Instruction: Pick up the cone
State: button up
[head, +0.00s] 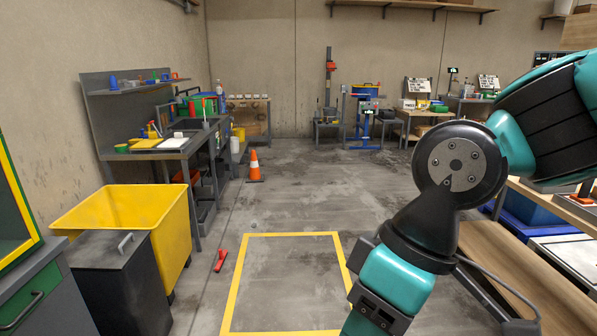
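An orange cone (254,167) with a white band stands upright on the concrete floor in the head view. It is left of the picture's middle, some way off, close to the right side of the grey workbench. My arm fills the right side of the view, far to the right of the cone and much nearer to me. The end of my arm runs out of the bottom of the picture, so my gripper's fingers do not show.
A yellow bin (130,215) and a dark lidded bin (118,282) stand at the left. A red object (220,261) lies on the floor beside a yellow floor marking (290,234). A wooden bench (525,275) is at the right. The middle floor is clear.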

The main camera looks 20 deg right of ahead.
aim_at(255, 177)
jog(key=z, duration=0.3)
jog(key=i, duration=3)
jog(key=z, duration=0.55)
jog(key=i, duration=1.95)
jog(key=u, duration=0.65)
jog(key=i, duration=1.95)
jog(key=u, duration=0.75)
jog(key=i, duration=2.55)
jog(key=u, duration=0.1)
